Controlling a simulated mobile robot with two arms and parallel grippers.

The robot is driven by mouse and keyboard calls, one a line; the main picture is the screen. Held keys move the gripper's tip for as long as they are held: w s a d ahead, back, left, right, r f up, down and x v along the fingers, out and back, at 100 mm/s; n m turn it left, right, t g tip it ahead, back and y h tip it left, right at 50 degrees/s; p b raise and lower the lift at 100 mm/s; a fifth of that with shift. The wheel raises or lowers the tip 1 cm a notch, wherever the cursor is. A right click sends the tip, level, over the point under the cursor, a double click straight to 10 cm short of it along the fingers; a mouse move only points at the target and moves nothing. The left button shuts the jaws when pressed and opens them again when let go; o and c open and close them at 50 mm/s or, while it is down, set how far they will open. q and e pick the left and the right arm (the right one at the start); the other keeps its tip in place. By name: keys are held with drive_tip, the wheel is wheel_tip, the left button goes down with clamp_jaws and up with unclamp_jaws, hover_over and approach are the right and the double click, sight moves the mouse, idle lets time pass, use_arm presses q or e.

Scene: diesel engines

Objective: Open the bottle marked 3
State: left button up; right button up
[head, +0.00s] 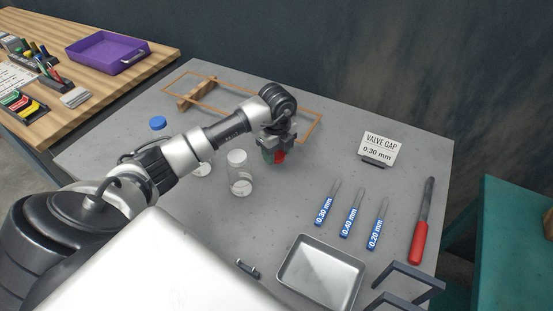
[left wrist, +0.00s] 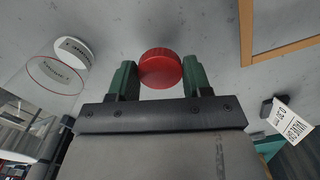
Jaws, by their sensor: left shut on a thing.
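My left gripper (head: 275,149) is shut on a red cap (left wrist: 160,68), held between its green fingertips; the red also shows in the head view (head: 280,156). I see no bottle body under the cap. A clear bottle with a white top (head: 240,178) stands left of the gripper. Another clear bottle (head: 203,168) is partly behind my left arm, its top hidden. A blue cap (head: 158,123) shows beyond the arm. In the left wrist view, clear glass with a red ring (left wrist: 52,75) is at the left. No number 3 is legible.
The grey table holds blue-handled feeler gauges (head: 345,225), a red-handled tool (head: 418,240), a metal tray (head: 320,272) and a "VALVE GAP 0.30 mm" sign (head: 379,149). A wooden frame (head: 312,130) lies behind the gripper. The tabletop between gripper and gauges is clear.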

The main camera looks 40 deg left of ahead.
sight(276, 167)
use_arm(q)
wheel_tip(276, 167, down, 3)
drive_tip(key=shift+f+p, duration=0.2)
drive_tip(key=shift+p, duration=0.2)
drive_tip(key=shift+f, duration=0.25)
drive_tip(key=shift+f, duration=0.15)
drive_tip(key=o, duration=1)
